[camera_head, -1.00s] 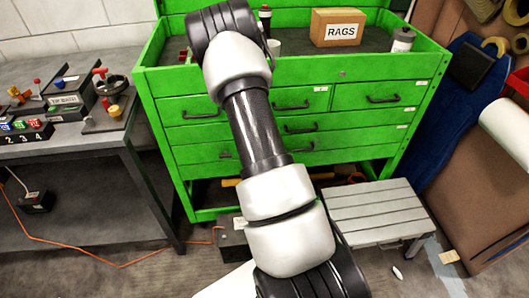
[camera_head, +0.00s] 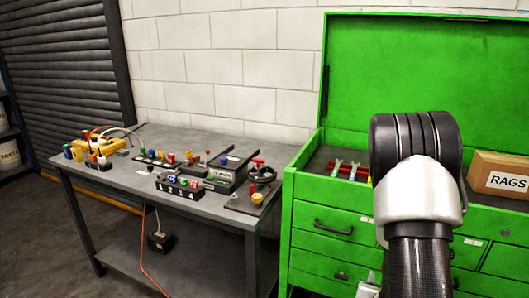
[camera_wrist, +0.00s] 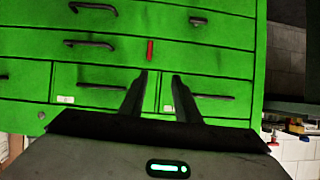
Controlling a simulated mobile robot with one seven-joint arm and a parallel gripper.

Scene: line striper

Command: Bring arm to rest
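My arm rises in front of the green tool cabinet (camera_head: 330,248) at the right of the head view, its dark rounded joint at the top. My gripper (camera_wrist: 161,74) shows in the wrist view, with its two dark fingers apart and nothing seen between them. It faces the green drawer fronts (camera_wrist: 110,55), which fill most of that view. I cannot tell how far the fingertips are from them. My gripper is not clearly seen in the head view.
A grey workbench (camera_head: 140,172) with switches, coloured knobs and a numbered block (camera_head: 178,186) stands left of the cabinet. An orange cord (camera_head: 143,240) hangs below it. A RAGS box (camera_head: 497,176) sits on the cabinet, right of my arm.

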